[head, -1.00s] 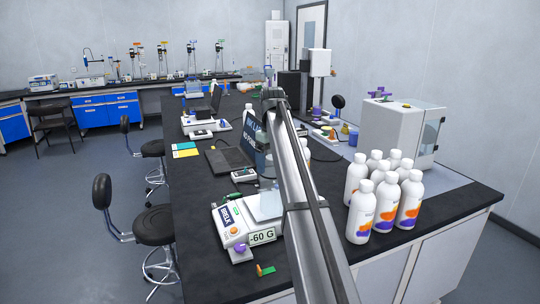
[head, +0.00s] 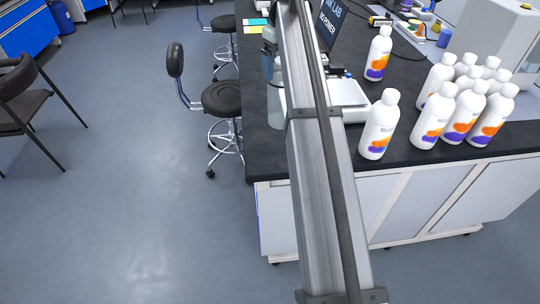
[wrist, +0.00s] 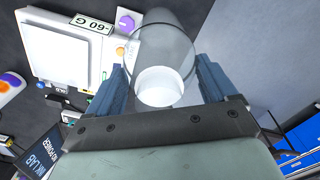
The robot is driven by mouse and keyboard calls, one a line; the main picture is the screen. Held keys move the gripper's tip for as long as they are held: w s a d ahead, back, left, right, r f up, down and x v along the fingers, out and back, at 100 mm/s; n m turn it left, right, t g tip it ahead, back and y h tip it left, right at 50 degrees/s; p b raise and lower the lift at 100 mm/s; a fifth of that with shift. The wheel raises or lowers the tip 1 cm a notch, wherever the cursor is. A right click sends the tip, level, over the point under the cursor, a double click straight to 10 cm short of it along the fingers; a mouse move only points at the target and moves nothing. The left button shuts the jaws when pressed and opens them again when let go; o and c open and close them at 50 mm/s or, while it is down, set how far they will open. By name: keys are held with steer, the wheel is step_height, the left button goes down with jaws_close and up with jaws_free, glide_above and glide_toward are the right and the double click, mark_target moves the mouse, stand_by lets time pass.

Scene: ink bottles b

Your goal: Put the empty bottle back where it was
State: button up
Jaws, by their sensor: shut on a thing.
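The empty bottle is a clear, see-through cylinder (wrist: 165,38) with a white round part between my fingers in the wrist view. My gripper (wrist: 165,82) is shut on it, one blue finger on each side. In the head view the bottle (head: 276,108) hangs below my gripper (head: 270,68), left of the scale and near the table's left edge; my arm partly hides both. The scale (wrist: 70,55) shows -60 G in the wrist view. Its bare pan is visible in the head view (head: 348,92). I cannot tell how high the bottle is.
Several full-looking white bottles (head: 462,118) crowd the table's right side. One white bottle (head: 378,125) stands at the front, another (head: 379,55) behind the scale. A laptop (head: 328,25) is at the back. Stools (head: 222,100) stand on the floor left of the table (head: 255,145).

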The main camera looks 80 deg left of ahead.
steer(key=shift+s+d+f+m, duration=1.2)
steer(key=shift+s+d, duration=1.05)
steer(key=shift+d, duration=0.5)
step_height(320, 180, down, 8)
steer(key=shift+r, duration=0.25)
steer(key=shift+f, duration=0.1)
steer(key=o, duration=1.3)
steer(key=shift+c, duration=0.2)
step_height(320, 180, up, 8)
steer(key=shift+f, duration=0.15)
